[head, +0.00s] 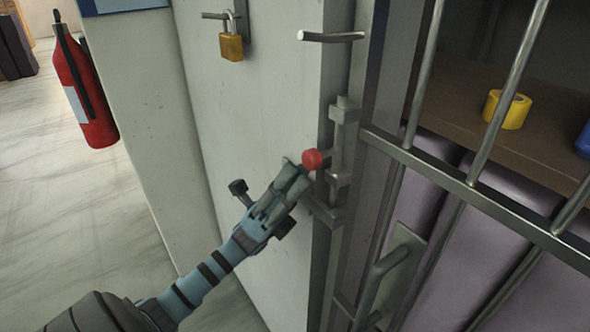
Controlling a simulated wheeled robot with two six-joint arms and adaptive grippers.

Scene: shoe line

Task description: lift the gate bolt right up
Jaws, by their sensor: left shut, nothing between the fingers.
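The gate bolt (337,150) is a grey upright rod in brackets at the edge of the pale wall, beside the barred gate (465,186). A red ball knob (312,159) sticks out from it to the left. My left gripper (303,172) reaches up from the lower left, and its fingertips are right at the knob, just below and left of it. The gripper is shut with nothing between the fingers. I cannot tell whether the fingertips touch the knob. My right gripper is not in view.
A brass padlock (231,46) hangs on the wall at the upper left. A metal handle (331,37) juts out above the bolt. A gate pull handle (381,277) is at the lower right. A red fire extinguisher (84,88) is at the far left. Yellow tape (507,109) sits on a shelf behind the bars.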

